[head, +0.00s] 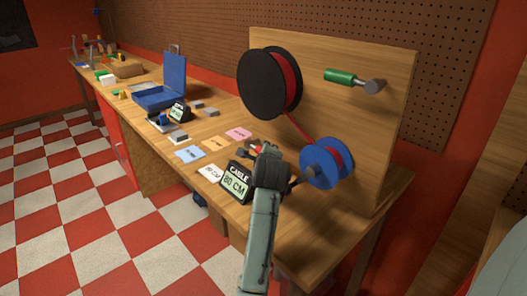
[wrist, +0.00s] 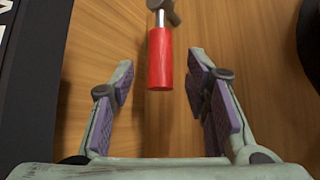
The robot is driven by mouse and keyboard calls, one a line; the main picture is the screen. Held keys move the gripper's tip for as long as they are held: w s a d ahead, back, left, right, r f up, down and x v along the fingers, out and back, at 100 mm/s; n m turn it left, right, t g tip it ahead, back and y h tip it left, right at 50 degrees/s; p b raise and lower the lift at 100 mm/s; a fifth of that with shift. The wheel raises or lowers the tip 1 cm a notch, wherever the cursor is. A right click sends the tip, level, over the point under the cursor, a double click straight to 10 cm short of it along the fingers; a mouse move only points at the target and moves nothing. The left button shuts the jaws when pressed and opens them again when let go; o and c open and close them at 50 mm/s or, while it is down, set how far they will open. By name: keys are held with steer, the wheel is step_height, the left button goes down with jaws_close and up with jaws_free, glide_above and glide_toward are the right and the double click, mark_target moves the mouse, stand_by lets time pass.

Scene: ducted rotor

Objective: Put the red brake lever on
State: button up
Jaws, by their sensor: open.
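The red brake lever (wrist: 160,60) shows in the wrist view as a red cylindrical handle with a silver neck and a grey hub at the top edge, over the wood bench top. My gripper (wrist: 161,82) is open, its two purple-padded fingers on either side of the handle's near end, with gaps on both sides. In the head view my gripper (head: 268,165) is low over the bench, hiding most of the lever. A green-handled lever (head: 340,76) with a grey hub is on the upright wooden board (head: 385,130).
A black reel (head: 268,84) and a blue spool (head: 320,165) are on the board, joined by red cable. A black "CABLE 80 CM" sign (head: 237,182) stands just left of my gripper. Coloured cards (head: 190,154) and a blue toolbox (head: 160,97) lie further left along the bench.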

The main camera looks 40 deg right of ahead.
steer(key=shift+x, duration=1.5)
steer(key=shift+c, duration=0.3)
jaws_close()
